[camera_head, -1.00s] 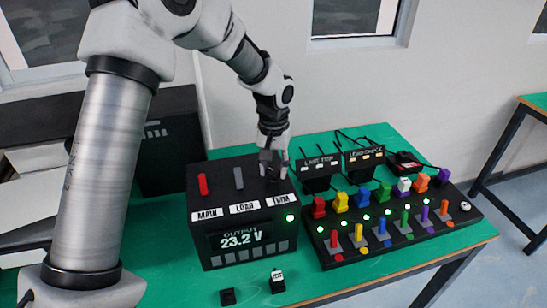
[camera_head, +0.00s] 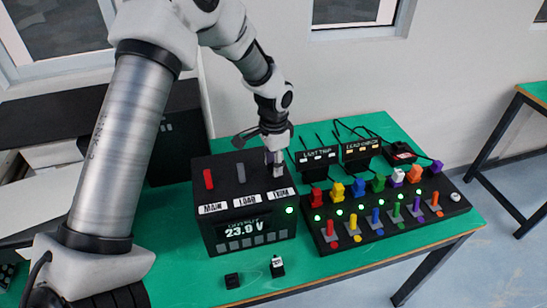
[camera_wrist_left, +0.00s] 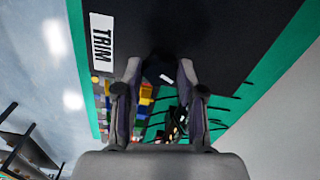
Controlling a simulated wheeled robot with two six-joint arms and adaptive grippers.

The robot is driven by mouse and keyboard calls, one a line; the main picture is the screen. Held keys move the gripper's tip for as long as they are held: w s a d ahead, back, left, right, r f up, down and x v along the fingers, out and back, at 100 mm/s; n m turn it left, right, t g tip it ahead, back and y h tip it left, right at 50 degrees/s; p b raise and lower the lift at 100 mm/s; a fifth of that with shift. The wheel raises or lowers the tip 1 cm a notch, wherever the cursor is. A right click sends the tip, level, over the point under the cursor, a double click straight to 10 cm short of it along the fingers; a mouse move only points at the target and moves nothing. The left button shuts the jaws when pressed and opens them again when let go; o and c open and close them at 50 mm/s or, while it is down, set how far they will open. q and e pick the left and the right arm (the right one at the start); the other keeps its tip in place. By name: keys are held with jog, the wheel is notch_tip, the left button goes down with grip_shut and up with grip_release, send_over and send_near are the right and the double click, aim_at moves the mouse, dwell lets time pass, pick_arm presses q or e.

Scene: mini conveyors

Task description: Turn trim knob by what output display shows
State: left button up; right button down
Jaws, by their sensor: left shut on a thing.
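The black power box (camera_head: 242,247) stands on the green table, with labels MAIN, LOAD and TRIM on its top front edge. Its output display (camera_head: 246,232) shows about 23 V; the last digit is hard to read, 0 or 9. My left gripper (camera_head: 274,160) comes down from above on the TRIM spot, behind the TRIM label (camera_head: 281,193). In the left wrist view, the dark trim knob (camera_wrist_left: 158,72) with a white mark sits between the fingers, and the gripper is shut on it. The fingers mostly hide the knob in the head view. My right gripper is out of view.
A red lever (camera_head: 208,179) and a grey lever (camera_head: 240,172) stand left of my gripper. A black switch panel (camera_head: 385,228) with coloured switches and lit green lamps lies to the right. Two small black pieces lie in front of the box.

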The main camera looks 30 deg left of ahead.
pick_arm(q)
jog(key=shift+s+f+m+p, duration=0.15)
jog(key=shift+m+p, duration=0.15)
jog(key=shift+m, duration=0.5)
jog(key=o, duration=1.1)
jog(key=shift+o, duration=0.2)
jog(key=shift+w+d, duration=0.1)
jog(key=shift+w, duration=0.1)
notch_tip(320, 180, up, 12)
